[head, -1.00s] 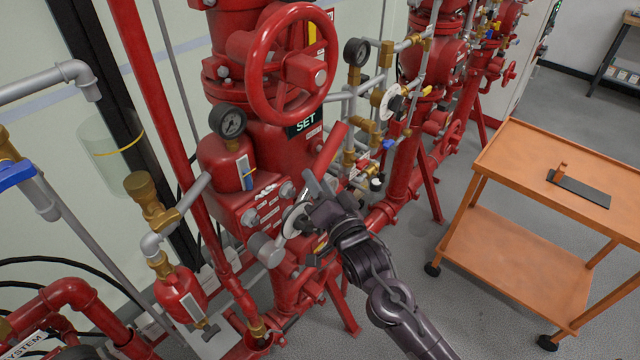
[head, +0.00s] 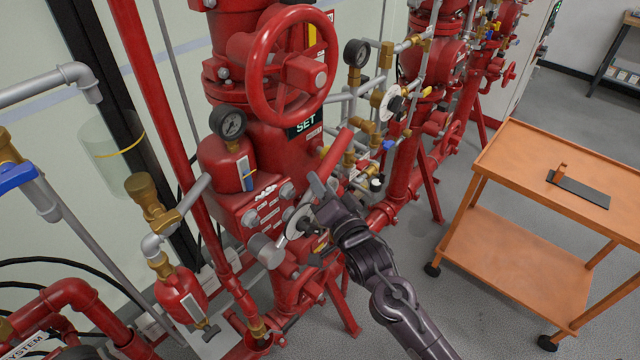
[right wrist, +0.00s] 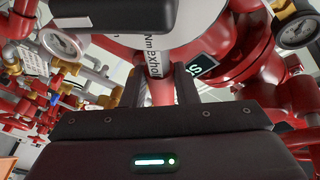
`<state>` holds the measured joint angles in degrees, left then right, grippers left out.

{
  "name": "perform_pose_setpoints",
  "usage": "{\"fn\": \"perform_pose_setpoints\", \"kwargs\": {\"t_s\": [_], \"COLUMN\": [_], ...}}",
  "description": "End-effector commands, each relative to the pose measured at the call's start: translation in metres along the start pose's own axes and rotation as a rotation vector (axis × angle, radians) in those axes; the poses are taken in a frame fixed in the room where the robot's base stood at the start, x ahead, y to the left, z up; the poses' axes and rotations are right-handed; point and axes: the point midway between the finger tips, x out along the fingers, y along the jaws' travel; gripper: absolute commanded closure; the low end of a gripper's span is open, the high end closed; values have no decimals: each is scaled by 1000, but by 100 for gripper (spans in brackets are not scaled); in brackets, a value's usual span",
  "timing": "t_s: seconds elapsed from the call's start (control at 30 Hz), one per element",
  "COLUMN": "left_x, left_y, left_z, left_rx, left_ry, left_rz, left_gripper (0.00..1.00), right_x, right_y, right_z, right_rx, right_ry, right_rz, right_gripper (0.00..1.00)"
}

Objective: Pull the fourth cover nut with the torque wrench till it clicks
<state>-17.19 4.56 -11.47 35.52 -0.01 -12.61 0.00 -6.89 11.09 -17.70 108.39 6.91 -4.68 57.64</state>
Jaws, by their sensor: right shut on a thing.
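My right gripper (head: 322,207) is shut on the torque wrench, in front of the red valve's lower body. In the right wrist view the wrench's printed scale strip (right wrist: 154,60) runs up between the two fingers (right wrist: 160,92). The red cover (head: 262,212) with several grey nuts (head: 250,218) is left of the gripper. A round silver part (head: 296,222) lies by the fingers. I cannot tell whether the wrench sits on a nut. My left gripper is not seen.
A red handwheel (head: 292,62) and a gauge (head: 229,123) are above the cover. Red and grey pipes crowd the left. An orange cart (head: 520,165) with a black plate (head: 578,188) stands at the right. Grey floor is open between valves and cart.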

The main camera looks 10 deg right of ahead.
Motion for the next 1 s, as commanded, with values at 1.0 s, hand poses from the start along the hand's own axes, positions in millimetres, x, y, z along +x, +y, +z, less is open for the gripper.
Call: {"fn": "perform_pose_setpoints", "kwargs": {"t_s": [1.0], "left_x": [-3], "left_y": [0], "left_z": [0], "left_rx": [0], "left_ry": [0], "left_rz": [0], "left_gripper": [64], "right_x": [5], "right_y": [14], "right_z": [-2], "right_rx": [89], "right_ry": [-13], "right_rz": [27], "right_gripper": [100]}}
